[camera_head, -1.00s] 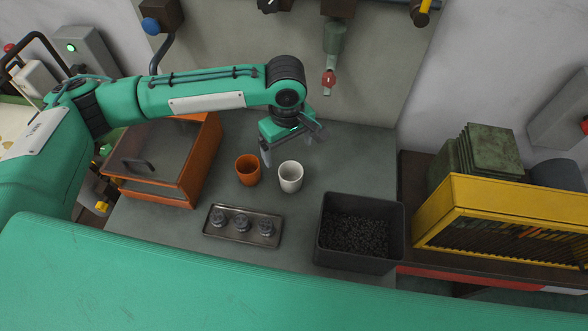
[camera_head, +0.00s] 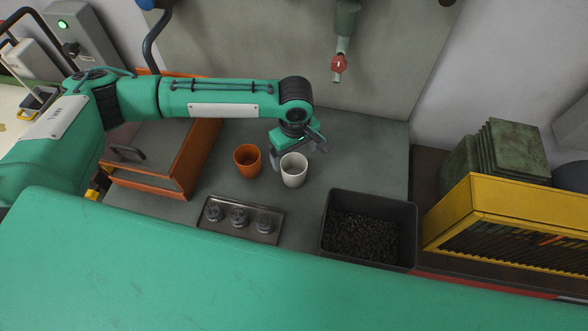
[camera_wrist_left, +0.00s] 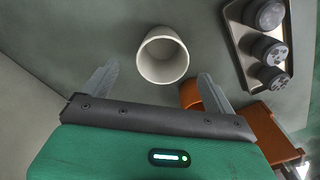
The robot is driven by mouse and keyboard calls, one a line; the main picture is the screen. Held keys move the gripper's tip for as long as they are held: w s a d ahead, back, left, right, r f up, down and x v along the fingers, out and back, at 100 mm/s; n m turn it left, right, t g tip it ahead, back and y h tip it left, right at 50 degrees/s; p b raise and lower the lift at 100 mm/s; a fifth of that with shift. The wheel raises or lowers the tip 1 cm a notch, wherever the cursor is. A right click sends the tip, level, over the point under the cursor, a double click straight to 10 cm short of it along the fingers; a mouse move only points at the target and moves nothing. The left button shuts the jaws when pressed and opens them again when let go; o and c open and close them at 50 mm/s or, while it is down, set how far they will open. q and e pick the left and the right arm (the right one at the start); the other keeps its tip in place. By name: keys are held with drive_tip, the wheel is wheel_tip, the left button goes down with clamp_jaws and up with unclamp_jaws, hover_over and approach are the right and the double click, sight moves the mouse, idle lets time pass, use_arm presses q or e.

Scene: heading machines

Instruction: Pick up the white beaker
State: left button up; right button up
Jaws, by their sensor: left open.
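The white beaker (camera_head: 294,172) stands upright on the grey work surface, just right of an orange beaker (camera_head: 247,161). My left gripper (camera_head: 297,154) is open and empty, low behind the white beaker. In the left wrist view the white beaker (camera_wrist_left: 162,56) is just beyond the fingertips and roughly between their lines, with its open mouth toward the camera. The two fingers (camera_wrist_left: 155,78) are spread wide. The orange beaker (camera_wrist_left: 190,95) is partly hidden behind the right finger there. My right gripper is not in view.
A metal tray (camera_head: 280,213) with dark round parts lies in front of the beakers. A black bin of dark pellets (camera_head: 413,225) stands front right. An orange box (camera_head: 175,178) is at left. A red-tipped fixture (camera_head: 339,64) hangs at the back wall.

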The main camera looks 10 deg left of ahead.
sight(294, 168)
use_arm(q)
drive_tip(key=shift+w+f, duration=0.1)
drive_tip(key=shift+f, duration=0.75)
drive_tip(key=shift+s+f+p, duration=0.2)
drive_tip(key=shift+f+p, duration=0.35)
drive_tip(key=shift+p, duration=0.05)
wheel_tip(294, 168, down, 3)
drive_tip(key=shift+s+f+p, duration=0.1)
drive_tip(key=shift+f+p, duration=0.1)
drive_tip(key=shift+p, duration=0.45)
drive_tip(key=shift+f, duration=0.4)
drive_tip(key=shift+c, duration=0.4)
drive_tip(key=c, duration=1)
